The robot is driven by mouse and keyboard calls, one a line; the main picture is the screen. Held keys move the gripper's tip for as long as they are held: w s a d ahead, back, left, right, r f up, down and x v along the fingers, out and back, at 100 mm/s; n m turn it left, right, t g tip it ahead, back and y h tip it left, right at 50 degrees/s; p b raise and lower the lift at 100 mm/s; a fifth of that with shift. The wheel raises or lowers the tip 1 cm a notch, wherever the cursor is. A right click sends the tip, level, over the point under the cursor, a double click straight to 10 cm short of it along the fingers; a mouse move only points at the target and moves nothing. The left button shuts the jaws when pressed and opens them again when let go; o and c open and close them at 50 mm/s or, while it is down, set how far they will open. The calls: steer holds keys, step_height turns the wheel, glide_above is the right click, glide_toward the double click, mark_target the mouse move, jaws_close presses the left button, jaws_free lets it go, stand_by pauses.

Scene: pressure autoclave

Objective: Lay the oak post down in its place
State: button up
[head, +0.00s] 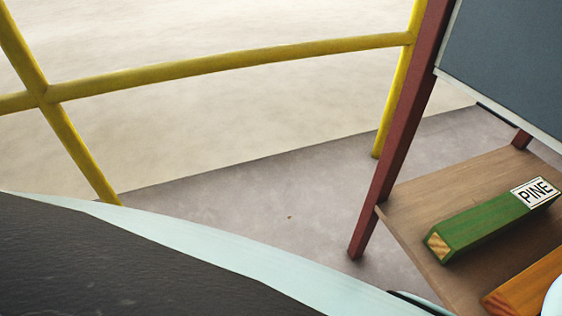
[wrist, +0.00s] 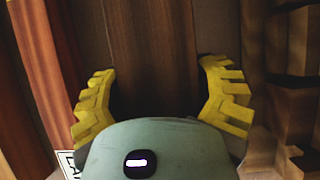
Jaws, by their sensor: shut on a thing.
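My gripper (wrist: 160,98) shows in the wrist view, its two yellow toothed fingers shut on a dark brown wooden post (wrist: 152,50). No label shows on this post; it fits the oak post. Its near part is hidden behind my gripper's body. In the head view, neither my gripper nor this post can be made out. A wooden shelf (head: 408,212) there holds a green post with a PINE label (head: 485,226). The place for the oak post cannot be told from these frames.
An orange post (head: 522,288) lies beside the green one, cut off by the frame. A reddish-brown post (wrist: 48,60) is left of my gripper, near a partly hidden label. Brown wooden shapes (wrist: 295,80) stand right. A red upright (head: 398,130) and yellow railing (head: 230,66) bound the area.

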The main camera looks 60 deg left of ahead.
steer(key=shift+w+d+r, duration=0.1)
steer(key=shift+w+d, duration=0.1)
steer(key=shift+w, duration=0.05)
step_height(320, 180, down, 4)
steer(key=b, duration=0.3)
steer(key=shift+s+r+b, duration=0.1)
steer(key=shift+r+b, duration=0.1)
steer(key=shift+b, duration=0.2)
steer(key=o, duration=1.4)
steer(key=shift+c, duration=0.2)
steer(key=shift+s+a+r+p, duration=0.1)
steer(key=shift+s+r+p, duration=0.1)
steer(key=shift+r+p, duration=0.45)
steer(key=shift+p+v, duration=0.9)
steer(key=shift+v, duration=0.25)
steer(key=s+a+p, duration=0.1)
steer(key=s+p, duration=0.1)
steer(key=s, duration=0.2)
steer(key=s+a+p, duration=0.1)
steer(key=s+p, duration=0.1)
steer(key=s, duration=0.1)
steer(key=s+p, duration=0.2)
steer(key=s, duration=0.2)
steer(key=shift+s+a+f, duration=0.3)
steer(key=shift+a+f, duration=0.05)
steer(key=shift+a, duration=0.05)
